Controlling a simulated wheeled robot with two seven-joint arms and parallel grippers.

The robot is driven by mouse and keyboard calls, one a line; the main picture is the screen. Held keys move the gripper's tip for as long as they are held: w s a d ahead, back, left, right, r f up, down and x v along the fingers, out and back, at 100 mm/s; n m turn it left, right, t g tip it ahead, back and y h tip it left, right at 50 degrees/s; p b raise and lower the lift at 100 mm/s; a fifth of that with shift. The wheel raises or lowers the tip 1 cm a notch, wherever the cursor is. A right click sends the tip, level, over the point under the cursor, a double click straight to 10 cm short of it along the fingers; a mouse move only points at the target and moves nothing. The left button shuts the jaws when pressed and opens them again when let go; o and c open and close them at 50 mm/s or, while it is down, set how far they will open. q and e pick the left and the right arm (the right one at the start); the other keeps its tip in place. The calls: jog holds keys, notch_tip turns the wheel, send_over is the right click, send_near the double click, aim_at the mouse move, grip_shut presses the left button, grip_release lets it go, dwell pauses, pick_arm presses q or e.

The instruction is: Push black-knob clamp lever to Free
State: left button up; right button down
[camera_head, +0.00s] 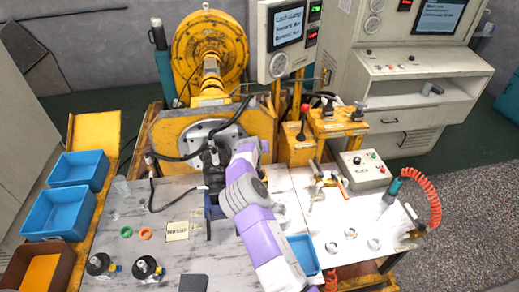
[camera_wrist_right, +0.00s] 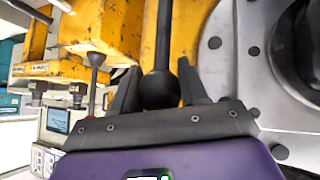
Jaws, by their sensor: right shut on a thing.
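The black-knob clamp lever shows in the right wrist view as a dark rod ending in a round black knob (camera_wrist_right: 160,90). My right gripper (camera_wrist_right: 158,84) has one finger on each side of the knob and is shut on it. In the head view my purple and white right arm (camera_head: 250,195) reaches up from the bottom to the front of the yellow machine (camera_head: 212,50). The right fingertips and the knob cannot be made out clearly there. My left gripper is not in view.
A red-knob lever (camera_head: 304,108) and a control box (camera_head: 364,168) stand to the right. Blue bins (camera_head: 57,211) are at the left. Two black-and-metal parts (camera_head: 147,268), rings and a blue tray (camera_head: 304,254) are on the bench.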

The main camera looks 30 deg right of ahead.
jog(key=c, duration=1)
grip_release()
jog(key=shift+w+d+r, duration=0.1)
jog(key=shift+w+r, duration=0.1)
jog(key=shift+r, duration=0.15)
jog(key=o, duration=0.4)
jog(key=shift+f, duration=0.15)
jog(key=v, duration=0.7)
jog(key=shift+s, duration=0.25)
